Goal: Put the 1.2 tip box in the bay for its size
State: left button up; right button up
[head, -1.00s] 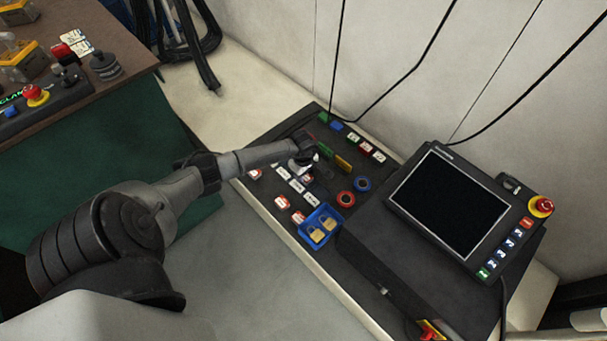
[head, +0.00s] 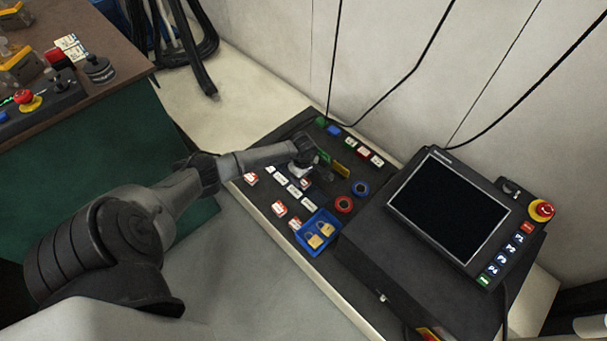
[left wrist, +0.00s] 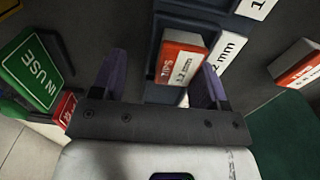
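The 1.2 tip box (left wrist: 183,55), red-topped with a white label reading 1.2 mm, stands between my left gripper's fingers (left wrist: 162,82) in the left wrist view. The fingers are apart; a gap shows between the left finger and the box, and the right finger is close beside it. The box is at a dark blue bay rack (left wrist: 190,14), next to a white size plate (left wrist: 228,52) whose visible part reads 2 mm. How deep it sits is hidden. In the head view my left gripper (head: 302,168) is low over the panel's labelled rows. My right gripper is not in view.
Another tip box (left wrist: 298,64) stands to the right in the left wrist view, and a green IN USE tag (left wrist: 30,72) to the left. In the head view a blue tray with padlocks (head: 302,244) and a screen pendant (head: 448,205) lie nearer and right.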

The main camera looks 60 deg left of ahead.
pick_arm(q)
jog(key=shift+s+d+f, duration=0.1)
jog(key=shift+s+f, duration=0.5)
jog(key=shift+f, duration=0.3)
jog(key=shift+r, duration=0.15)
jog(key=shift+r+p, duration=0.3)
jog(key=shift+p, duration=0.05)
jog(key=r+p, duration=0.1)
jog(key=r, duration=0.1)
jog(key=r+p, duration=0.1)
jog(key=r, duration=0.1)
jog(key=s+r+p, duration=0.1)
jog(key=r+p, duration=0.1)
jog(key=shift+d+r, duration=0.1)
jog(key=shift+d, duration=0.15)
notch_tip(320, 180, up, 7)
jog(key=p, duration=0.3)
jog(key=shift+w, duration=0.35)
jog(key=shift+w+a, duration=0.15)
jog(key=shift+a, duration=0.05)
